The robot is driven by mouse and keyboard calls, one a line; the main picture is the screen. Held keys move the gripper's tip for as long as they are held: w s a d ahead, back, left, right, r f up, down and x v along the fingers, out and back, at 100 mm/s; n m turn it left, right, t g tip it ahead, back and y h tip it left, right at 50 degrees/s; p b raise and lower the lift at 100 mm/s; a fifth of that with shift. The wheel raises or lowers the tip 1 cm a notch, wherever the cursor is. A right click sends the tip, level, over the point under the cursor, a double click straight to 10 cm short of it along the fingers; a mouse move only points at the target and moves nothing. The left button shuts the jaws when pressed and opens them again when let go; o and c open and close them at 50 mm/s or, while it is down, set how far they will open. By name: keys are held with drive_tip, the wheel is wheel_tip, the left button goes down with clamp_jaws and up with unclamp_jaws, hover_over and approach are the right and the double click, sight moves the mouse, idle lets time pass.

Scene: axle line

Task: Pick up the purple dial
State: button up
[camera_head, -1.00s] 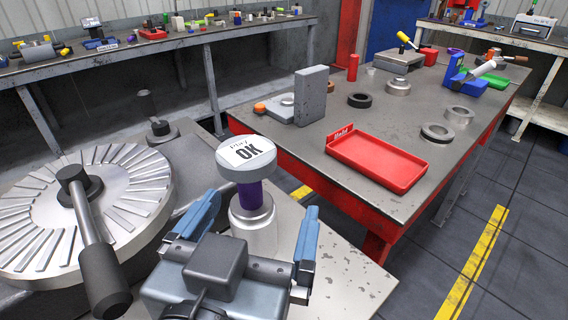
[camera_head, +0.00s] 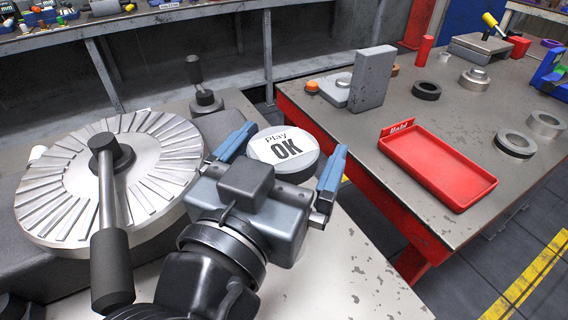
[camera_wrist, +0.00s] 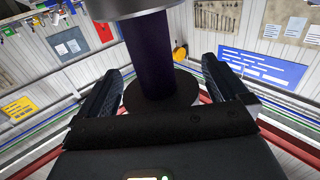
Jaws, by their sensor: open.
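The purple dial (camera_head: 288,158) has a round grey head with a white label reading "Play OK". In the wrist view its purple stem (camera_wrist: 153,62) rises from a dark round base, with the underside of the head above it. My gripper (camera_head: 284,148) is open, one finger on either side of the dial. In the wrist view my gripper (camera_wrist: 166,72) has the stem between its fingers, with gaps visible at both sides. In the head view the gripper body hides the stem and the lower part of the dial's stand.
A round slotted plate (camera_head: 165,190) with a black-handled lever (camera_head: 112,262) stands close on the left. A red table with a red tray (camera_head: 440,165), an upright grey block (camera_head: 371,80) and several rings is at right. Bare bench surface (camera_head: 350,285) lies at the front.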

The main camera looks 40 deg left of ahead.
drive_tip(key=shift+w+a, duration=0.1)
drive_tip(key=shift+w, duration=0.3)
drive_tip(key=c, duration=1.3)
drive_tip(key=shift+r, duration=0.1)
